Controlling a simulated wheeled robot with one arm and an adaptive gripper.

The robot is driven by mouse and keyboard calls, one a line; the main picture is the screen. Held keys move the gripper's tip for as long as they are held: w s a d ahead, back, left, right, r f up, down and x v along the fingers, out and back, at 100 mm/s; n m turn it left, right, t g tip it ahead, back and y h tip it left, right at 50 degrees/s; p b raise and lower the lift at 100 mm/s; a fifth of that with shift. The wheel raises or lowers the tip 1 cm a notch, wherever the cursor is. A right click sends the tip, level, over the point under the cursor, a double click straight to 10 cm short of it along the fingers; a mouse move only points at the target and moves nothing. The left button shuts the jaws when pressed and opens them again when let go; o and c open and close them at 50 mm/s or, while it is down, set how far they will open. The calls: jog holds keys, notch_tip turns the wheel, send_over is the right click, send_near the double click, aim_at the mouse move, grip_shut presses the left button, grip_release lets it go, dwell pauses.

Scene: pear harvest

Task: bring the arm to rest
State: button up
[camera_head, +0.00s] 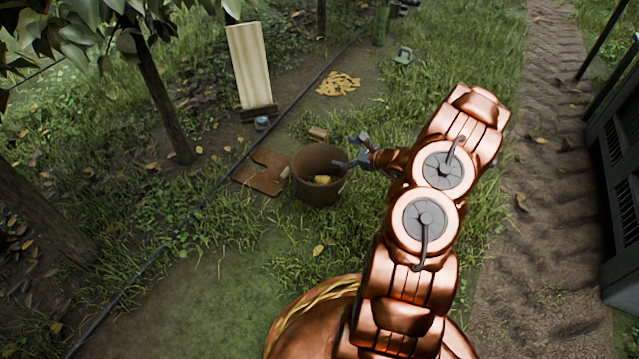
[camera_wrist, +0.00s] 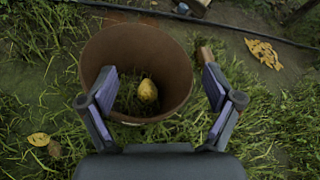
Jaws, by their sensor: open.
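My copper-coloured arm reaches up and left across the head view. My gripper (camera_head: 351,152) is beside the right rim of a brown bucket (camera_head: 308,188). In the wrist view my gripper (camera_wrist: 158,92) is open, with its two fingers spread apart and nothing between the tips that I can see held. The bucket (camera_wrist: 185,62) lies beyond and below the fingers. A yellow pear (camera_wrist: 148,91) lies inside the bucket on grass-like green; it also shows in the head view (camera_head: 322,180).
A pale board (camera_head: 248,65) leans upright behind. A flat brown piece (camera_head: 262,172) lies left of the bucket. A dark hose (camera_head: 215,185) crosses the ground. Tree trunks (camera_head: 163,98) stand left, a dark slatted structure (camera_head: 620,180) right. Grass around the bucket is mostly open.

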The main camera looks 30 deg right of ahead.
jog(key=shift+v, duration=1.4)
